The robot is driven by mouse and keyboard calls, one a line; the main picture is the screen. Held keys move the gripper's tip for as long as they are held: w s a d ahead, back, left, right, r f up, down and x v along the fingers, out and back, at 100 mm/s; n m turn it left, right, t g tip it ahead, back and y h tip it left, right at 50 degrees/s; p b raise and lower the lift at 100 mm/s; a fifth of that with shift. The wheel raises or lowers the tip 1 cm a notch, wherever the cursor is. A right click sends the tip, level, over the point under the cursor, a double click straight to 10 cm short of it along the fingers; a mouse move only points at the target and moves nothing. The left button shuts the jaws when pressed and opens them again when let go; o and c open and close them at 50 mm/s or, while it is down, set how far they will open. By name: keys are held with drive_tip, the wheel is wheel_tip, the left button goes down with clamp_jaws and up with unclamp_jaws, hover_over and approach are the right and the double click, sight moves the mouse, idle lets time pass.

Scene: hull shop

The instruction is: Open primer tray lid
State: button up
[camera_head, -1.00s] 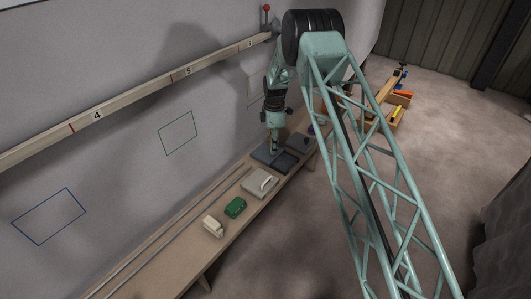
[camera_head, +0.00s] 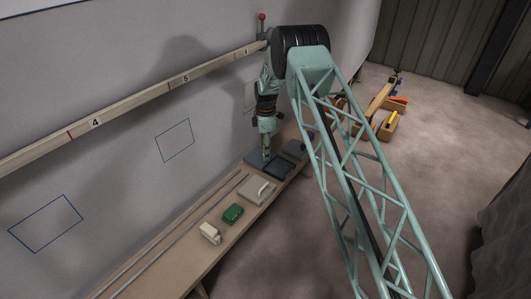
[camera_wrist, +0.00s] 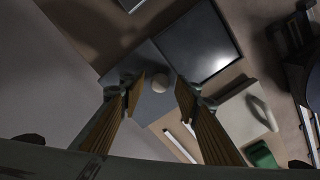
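The primer tray (camera_head: 278,168) sits on the bench as a dark square pan, beside a flat grey plate (camera_head: 254,160) that appears to be its lid. My gripper (camera_wrist: 158,90) is open, with one finger on each side of the knob in the picture. Contact with the knob is not visible. In the head view my gripper (camera_head: 266,155) points down over the lid. The lid's far edge is partly hidden.
A pale block with a handle (camera_head: 257,190), a green block (camera_head: 232,213) and a cream block (camera_head: 210,233) stand along the bench (camera_head: 165,270). Long thin rods lie near the wall. A ruled wooden batten (camera_head: 135,101) runs along the wall above.

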drive_tip(key=shift+r, duration=0.1)
wheel_tip(320, 180, up, 12)
idle(0.9)
idle(0.3)
